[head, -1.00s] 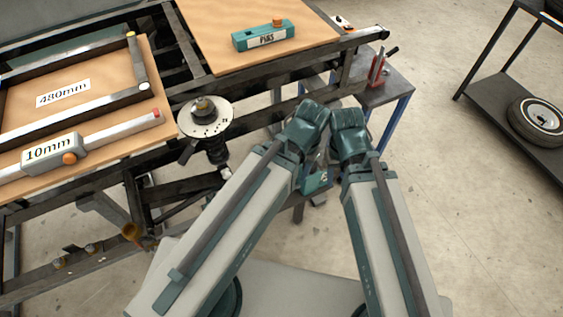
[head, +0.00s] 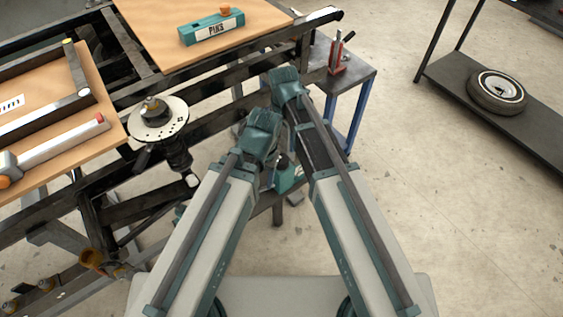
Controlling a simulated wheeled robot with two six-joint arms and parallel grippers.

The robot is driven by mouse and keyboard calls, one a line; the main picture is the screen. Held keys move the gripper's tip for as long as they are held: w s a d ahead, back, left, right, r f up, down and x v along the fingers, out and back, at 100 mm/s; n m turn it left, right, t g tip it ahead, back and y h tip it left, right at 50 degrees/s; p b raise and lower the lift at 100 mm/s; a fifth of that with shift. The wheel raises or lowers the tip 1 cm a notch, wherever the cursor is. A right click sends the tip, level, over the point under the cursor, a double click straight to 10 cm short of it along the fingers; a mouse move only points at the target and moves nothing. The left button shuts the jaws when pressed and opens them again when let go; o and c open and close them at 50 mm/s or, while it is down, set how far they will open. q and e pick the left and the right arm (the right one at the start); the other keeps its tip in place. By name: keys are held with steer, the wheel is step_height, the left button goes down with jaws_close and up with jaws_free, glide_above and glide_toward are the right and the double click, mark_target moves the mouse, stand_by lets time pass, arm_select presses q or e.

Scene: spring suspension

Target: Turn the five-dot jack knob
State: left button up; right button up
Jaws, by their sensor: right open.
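A pale round plate (head: 158,119) with dark dots and a dark, brass-topped knob (head: 154,107) at its centre sits on top of a dark strut on the frame, left of my arms. I cannot read a five-dot mark at this size. My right gripper (head: 286,85) is at the upper end of my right arm, well to the right of the plate; it is open, with its fingers mostly hidden. My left gripper (head: 263,128) is lower, between the plate and the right arm; its jaws are hidden. A partly hidden teal item (head: 289,177) shows between my arms.
A dark metal frame (head: 215,119) runs behind the plate. A red tool (head: 337,57) stands on a small table (head: 358,80). A wheel (head: 497,91) lies on a shelf at right.

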mark_target(282, 158)
steer(key=shift+w+a+f+n, duration=0.2)
steer(key=shift+w+n, duration=0.1)
steer(key=shift+n, duration=0.2)
steer(key=shift+w+a+f+n, duration=0.15)
steer(key=shift+w+n, duration=0.15)
steer(key=shift+n, duration=0.2)
step_height(282, 158, down, 14)
steer(key=b, duration=1.4)
steer(key=shift+r, duration=0.15)
steer(key=shift+r, duration=0.1)
steer(key=shift+c, duration=0.3)
steer(key=c, duration=1.3)
